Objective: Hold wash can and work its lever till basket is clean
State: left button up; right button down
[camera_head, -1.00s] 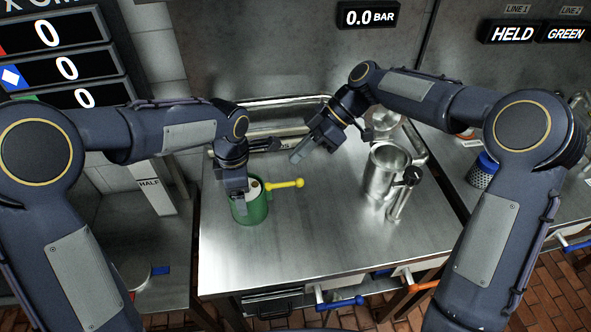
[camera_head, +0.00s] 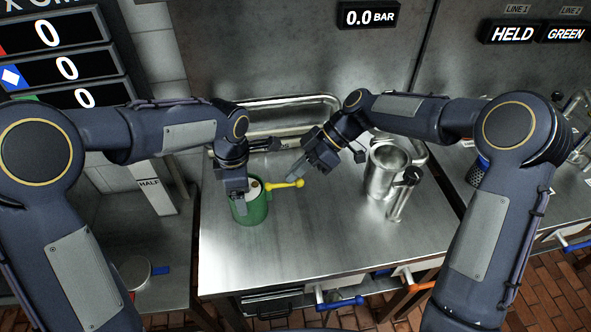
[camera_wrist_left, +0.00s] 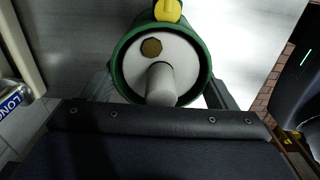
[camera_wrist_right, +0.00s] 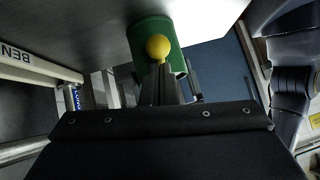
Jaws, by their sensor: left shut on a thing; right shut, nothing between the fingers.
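The green wash can (camera_head: 250,207) stands upright on the steel table at centre left. Its yellow lever (camera_head: 285,184) sticks out to the right and ends in a ball. My left gripper (camera_head: 240,200) is shut on the can; in the left wrist view the can's white top (camera_wrist_left: 160,60) lies between the fingers. My right gripper (camera_head: 296,174) is shut and empty, its tips close by the lever's ball. In the right wrist view the yellow ball (camera_wrist_right: 158,47) is just beyond the fingertips; I cannot tell whether they touch. I cannot make out the basket inside the can.
A steel pitcher (camera_head: 382,170) with a black-knobbed handle stands to the right on the table. A steel tray (camera_head: 290,108) lies at the back. A gauge panel (camera_head: 369,16) reads 0.0 BAR. The table's front middle is clear.

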aim_at(299, 180)
jog(key=shift+d+f+g+y, duration=0.15)
jog(key=shift+d+f+y, duration=0.05)
jog(key=shift+f+y, duration=0.4)
jog(key=shift+d+f+g+y, duration=0.2)
jog(key=shift+f+y, duration=0.25)
jog(key=shift+y, duration=0.25)
jog(key=shift+f, duration=0.65)
jog(key=shift+r, duration=0.85)
notch_tip(299, 180, up, 10)
dwell(0.3)
